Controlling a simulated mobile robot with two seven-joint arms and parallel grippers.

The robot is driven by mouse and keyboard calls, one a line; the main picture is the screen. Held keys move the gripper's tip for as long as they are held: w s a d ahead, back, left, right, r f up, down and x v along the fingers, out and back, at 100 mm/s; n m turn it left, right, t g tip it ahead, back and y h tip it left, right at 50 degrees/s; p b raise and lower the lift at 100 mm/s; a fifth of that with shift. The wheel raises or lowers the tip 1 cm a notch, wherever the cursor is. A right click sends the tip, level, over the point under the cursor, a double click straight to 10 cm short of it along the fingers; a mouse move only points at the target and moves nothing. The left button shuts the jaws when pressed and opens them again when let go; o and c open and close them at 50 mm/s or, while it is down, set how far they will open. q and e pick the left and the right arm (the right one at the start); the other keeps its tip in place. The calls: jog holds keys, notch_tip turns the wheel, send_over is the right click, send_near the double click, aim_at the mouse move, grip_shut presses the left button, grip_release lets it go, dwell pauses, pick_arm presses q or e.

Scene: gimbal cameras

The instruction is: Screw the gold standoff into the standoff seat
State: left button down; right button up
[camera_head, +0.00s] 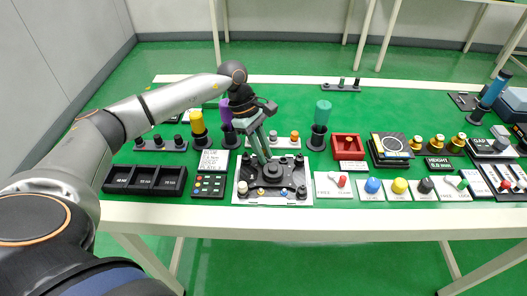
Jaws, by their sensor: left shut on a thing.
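My left gripper (262,148) points down over a dark fixture plate (242,199) on the table, and its arm comes in from the left. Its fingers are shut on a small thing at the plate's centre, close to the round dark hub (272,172). The held thing is mostly hidden by the fingers, and I cannot make out its colour. A small gold piece (261,192) sits at the front of the plate. I cannot tell which part of the plate is the standoff seat. My right gripper is not in view.
Upright tools with yellow (197,121), purple (225,110) and teal (323,112) handles stand behind the plate. Black bins (145,181) and a button panel (209,185) lie to the left. Control knobs (373,185), a red tray (347,143) and gold pieces (415,143) lie to the right.

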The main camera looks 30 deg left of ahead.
pick_arm(q)
jog(key=shift+a, duration=0.15)
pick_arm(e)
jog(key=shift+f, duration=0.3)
pick_arm(q)
jog(key=c, duration=0.7)
grip_release()
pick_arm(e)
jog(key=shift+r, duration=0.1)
pick_arm(q)
jog(key=shift+w+a+r, duration=0.1)
jog(key=shift+a+r, duration=0.15)
jog(key=shift+r, duration=0.4)
jog(key=v, duration=1.1)
jog(key=shift+a, duration=0.1)
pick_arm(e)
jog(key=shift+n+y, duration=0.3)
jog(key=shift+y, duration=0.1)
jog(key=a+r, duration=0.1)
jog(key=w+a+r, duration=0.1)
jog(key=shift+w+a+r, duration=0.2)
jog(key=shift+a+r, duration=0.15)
